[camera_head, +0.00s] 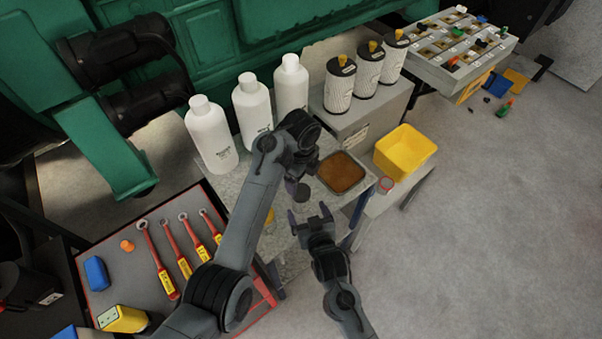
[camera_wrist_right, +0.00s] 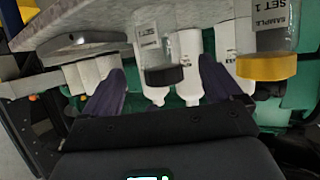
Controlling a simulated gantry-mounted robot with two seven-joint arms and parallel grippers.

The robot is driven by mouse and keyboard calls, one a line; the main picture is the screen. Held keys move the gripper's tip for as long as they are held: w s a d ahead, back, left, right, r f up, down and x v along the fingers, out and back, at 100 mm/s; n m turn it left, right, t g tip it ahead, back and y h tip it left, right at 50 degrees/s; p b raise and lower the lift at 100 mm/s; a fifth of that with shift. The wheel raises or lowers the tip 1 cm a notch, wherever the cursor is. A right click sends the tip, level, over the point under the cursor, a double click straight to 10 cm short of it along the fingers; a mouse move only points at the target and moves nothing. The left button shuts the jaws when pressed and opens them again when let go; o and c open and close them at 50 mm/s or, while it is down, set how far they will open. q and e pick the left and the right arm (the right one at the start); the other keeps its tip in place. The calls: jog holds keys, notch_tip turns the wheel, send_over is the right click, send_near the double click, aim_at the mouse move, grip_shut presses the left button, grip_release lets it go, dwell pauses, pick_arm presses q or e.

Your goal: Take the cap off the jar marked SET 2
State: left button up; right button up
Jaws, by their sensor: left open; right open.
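A clear jar (camera_wrist_right: 150,45) with a dark cap (camera_wrist_right: 165,75) stands on the grey bench in the right wrist view, which is upside down; its label is too small to read surely. The dark cap (camera_head: 302,192) is on it. A jar marked SET 1 (camera_wrist_right: 280,30) with a yellow cap (camera_wrist_right: 268,67) stands beside it; its cap also shows in the head view (camera_head: 268,217). My right gripper (camera_head: 310,214) is open and empty, its fingers pointing at the dark-capped jar. My left gripper (camera_head: 297,182) is open just above and left of the dark cap, its fingers partly hidden.
Three white bottles (camera_head: 250,105) stand behind on the bench. A tool tray (camera_head: 130,265) with wrenches lies left.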

pick_arm(q)
jog(key=shift+r, duration=0.25)
pick_arm(e)
jog(key=shift+v, duration=1.75)
